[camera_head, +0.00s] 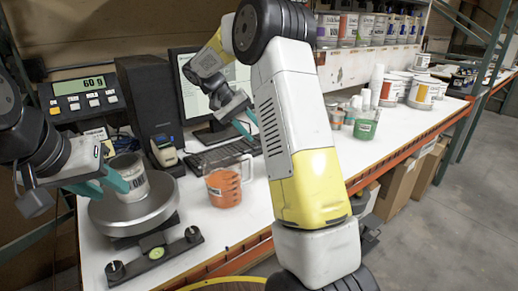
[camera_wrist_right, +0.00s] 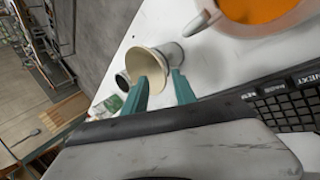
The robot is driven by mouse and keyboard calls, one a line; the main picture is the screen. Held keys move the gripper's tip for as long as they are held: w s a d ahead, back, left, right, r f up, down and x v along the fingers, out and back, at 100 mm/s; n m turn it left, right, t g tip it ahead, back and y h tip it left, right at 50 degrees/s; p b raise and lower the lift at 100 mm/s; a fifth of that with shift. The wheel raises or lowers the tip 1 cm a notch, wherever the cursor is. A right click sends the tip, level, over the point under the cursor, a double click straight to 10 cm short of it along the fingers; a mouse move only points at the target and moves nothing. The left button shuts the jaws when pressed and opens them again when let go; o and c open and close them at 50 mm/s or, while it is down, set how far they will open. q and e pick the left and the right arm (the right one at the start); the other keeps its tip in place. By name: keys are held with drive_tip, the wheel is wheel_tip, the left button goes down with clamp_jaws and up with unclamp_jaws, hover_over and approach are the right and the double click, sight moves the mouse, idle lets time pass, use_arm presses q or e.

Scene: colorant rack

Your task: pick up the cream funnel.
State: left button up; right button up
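The cream funnel (camera_wrist_right: 147,68) lies on its side on the white table in the right wrist view, its wide mouth towards my right gripper. A pale grey cylindrical thing (camera_wrist_right: 171,52) shows just beyond it. In the head view my own right arm hides the funnel. My right gripper (camera_wrist_right: 167,77) is open; its left teal finger overlaps the funnel's mouth in view and its right finger is to the right of it. I cannot tell whether they touch. My left gripper (camera_head: 116,170) is at the labelled white can (camera_head: 134,191) on the scale; whether it grips is unclear.
An orange-filled measuring jug (camera_head: 224,188) stands near the table's front, close to the keyboard (camera_head: 222,151). A round scale (camera_head: 150,217) is at the left. A green cup (camera_head: 366,127) and several paint cans stand farther right. A monitor (camera_head: 196,98) stands behind.

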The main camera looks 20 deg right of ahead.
drive_tip(key=x, duration=0.7)
drive_tip(key=shift+w, duration=0.25)
clamp_jaws()
